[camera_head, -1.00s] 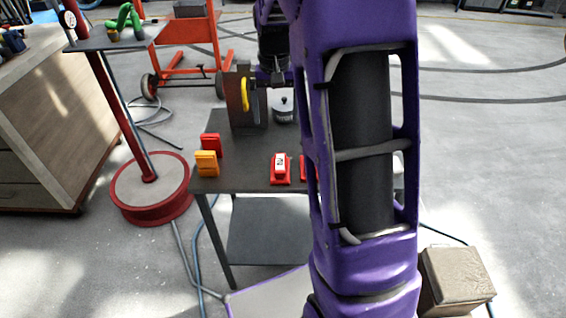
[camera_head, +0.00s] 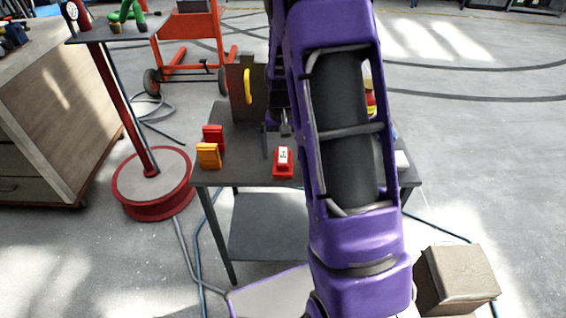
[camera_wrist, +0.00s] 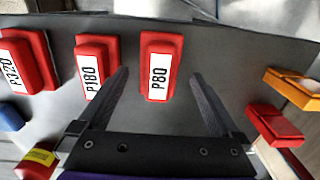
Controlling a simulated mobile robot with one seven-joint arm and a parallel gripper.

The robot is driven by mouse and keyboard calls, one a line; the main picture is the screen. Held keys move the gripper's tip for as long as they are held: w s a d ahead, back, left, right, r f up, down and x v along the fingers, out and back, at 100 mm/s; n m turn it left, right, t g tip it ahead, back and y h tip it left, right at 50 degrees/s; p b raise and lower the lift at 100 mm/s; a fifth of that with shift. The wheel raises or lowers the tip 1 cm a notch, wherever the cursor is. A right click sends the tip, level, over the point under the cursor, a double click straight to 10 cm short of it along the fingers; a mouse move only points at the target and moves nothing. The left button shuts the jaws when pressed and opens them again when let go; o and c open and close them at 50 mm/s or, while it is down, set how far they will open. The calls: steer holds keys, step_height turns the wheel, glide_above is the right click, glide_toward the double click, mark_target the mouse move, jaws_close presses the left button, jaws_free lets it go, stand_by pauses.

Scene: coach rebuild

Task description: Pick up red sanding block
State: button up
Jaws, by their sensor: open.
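Three red sanding blocks with white labels lie in a row in the wrist view. One reads P80 (camera_wrist: 161,66), the middle one seems to read P180 (camera_wrist: 96,66), and the left one seems to read P120 (camera_wrist: 27,60). In the head view one red block (camera_head: 283,163) shows near the table's front edge; my arm hides the others. My gripper (camera_wrist: 160,73) is open and empty. Its fingers point at the P80 block, which lies between and slightly beyond the fingertips. I cannot tell the height gap. In the head view the gripper is partly hidden by my arm.
On the dark table (camera_head: 240,177) stand an orange item (camera_head: 208,156) and a red item (camera_head: 213,136) at the left. A brown upright panel with a yellow handle (camera_head: 247,87) stands behind. A blue object (camera_wrist: 10,117) lies at the wrist view's left edge.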

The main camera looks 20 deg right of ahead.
mark_target(283, 155)
step_height(283, 155, down, 3)
steer(key=shift+r, duration=0.15)
steer(key=c, duration=1.5)
step_height(283, 155, up, 10)
steer(key=shift+r+p, duration=0.1)
steer(key=shift+p, duration=0.5)
steer(key=shift+c, duration=0.3)
